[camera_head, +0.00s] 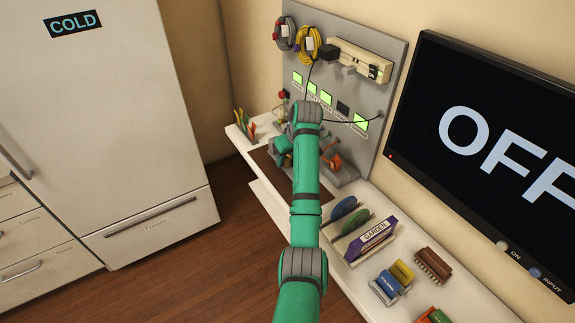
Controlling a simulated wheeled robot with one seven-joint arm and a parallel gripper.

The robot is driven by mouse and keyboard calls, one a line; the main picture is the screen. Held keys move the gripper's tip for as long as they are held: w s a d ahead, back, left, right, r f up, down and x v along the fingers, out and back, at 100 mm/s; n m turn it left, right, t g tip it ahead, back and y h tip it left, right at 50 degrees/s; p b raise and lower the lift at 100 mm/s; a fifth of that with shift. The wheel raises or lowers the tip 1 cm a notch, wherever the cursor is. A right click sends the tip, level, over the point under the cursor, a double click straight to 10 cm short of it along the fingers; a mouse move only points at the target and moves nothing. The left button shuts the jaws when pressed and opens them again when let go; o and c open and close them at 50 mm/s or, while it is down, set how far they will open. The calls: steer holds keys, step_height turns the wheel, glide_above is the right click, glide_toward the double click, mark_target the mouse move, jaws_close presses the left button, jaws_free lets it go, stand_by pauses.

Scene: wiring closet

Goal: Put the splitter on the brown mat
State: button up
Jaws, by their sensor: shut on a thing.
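The brown mat (264,168) lies on the white shelf below the grey wiring board, at the left part of the shelf. My green arm reaches over the shelf and bends down at its far joint. My gripper (281,157) is small and partly hidden at the end of the arm, low over or beside the mat. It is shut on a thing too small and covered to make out. I cannot pick out the splitter for sure; my arm and wrist cover part of this area.
The wiring board (369,87) carries coiled cables, a power strip (360,60), green-lit panels and black cords close to my wrist. A pen holder (245,126) stands left of the mat. A screen (490,150) hangs right.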

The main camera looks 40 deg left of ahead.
mark_target(288, 165)
steer(key=shift+w+f, duration=0.1)
steer(key=shift+f, duration=1.5)
steer(key=shift+f, duration=0.15)
steer(key=o, duration=1.1)
steer(key=v, duration=1.2)
steer(key=shift+d, duration=0.1)
